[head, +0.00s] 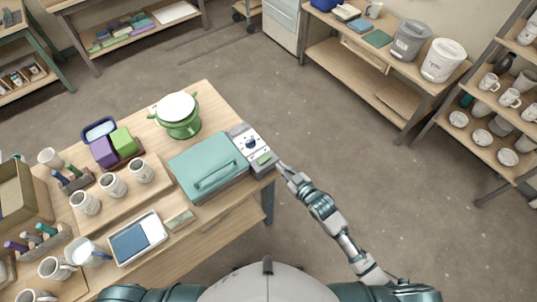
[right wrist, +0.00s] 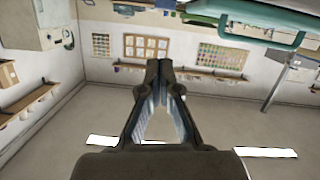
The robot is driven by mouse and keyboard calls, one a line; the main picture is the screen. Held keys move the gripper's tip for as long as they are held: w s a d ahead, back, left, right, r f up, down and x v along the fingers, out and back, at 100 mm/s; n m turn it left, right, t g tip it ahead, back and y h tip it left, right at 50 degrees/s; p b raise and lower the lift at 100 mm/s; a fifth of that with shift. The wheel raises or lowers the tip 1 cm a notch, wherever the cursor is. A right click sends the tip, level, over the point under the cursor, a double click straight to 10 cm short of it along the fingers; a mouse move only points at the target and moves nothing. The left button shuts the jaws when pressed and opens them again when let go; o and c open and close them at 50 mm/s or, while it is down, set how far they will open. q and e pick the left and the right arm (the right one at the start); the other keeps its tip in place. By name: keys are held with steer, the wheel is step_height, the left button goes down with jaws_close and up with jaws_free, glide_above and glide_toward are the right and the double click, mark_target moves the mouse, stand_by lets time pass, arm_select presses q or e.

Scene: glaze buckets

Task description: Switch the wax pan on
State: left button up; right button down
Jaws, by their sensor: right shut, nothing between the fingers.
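The wax pan (head: 207,167) is a teal lidded box with a handle, standing at the right end of the wooden table. A grey control panel (head: 240,133) with a dark knob (head: 250,143) and a green switch (head: 264,159) adjoins its right side. My right gripper (head: 283,168) is shut and empty just right of the panel's near corner, close to the green switch; I cannot tell whether it touches. The right wrist view shows its closed fingertips (right wrist: 160,66), with the pan's teal edge and handle (right wrist: 250,32) at upper right. My left gripper is not in view.
A green pot (head: 179,128) with a white top stands behind the pan. The floor (head: 330,150) right of the table is clear.

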steer(key=shift+w+d+f, duration=0.1)
glide_above(269, 161)
steer(key=shift+a+f, duration=0.2)
steer(key=shift+f, duration=0.4)
steer(key=shift+a+f, duration=0.2)
steer(key=shift+f, duration=0.35)
step_height(269, 161, down, 3)
steer(key=shift+d+r, duration=0.1)
steer(key=shift+d, duration=0.05)
steer(key=shift+d+f, duration=0.25)
steer(key=shift+f, duration=0.35)
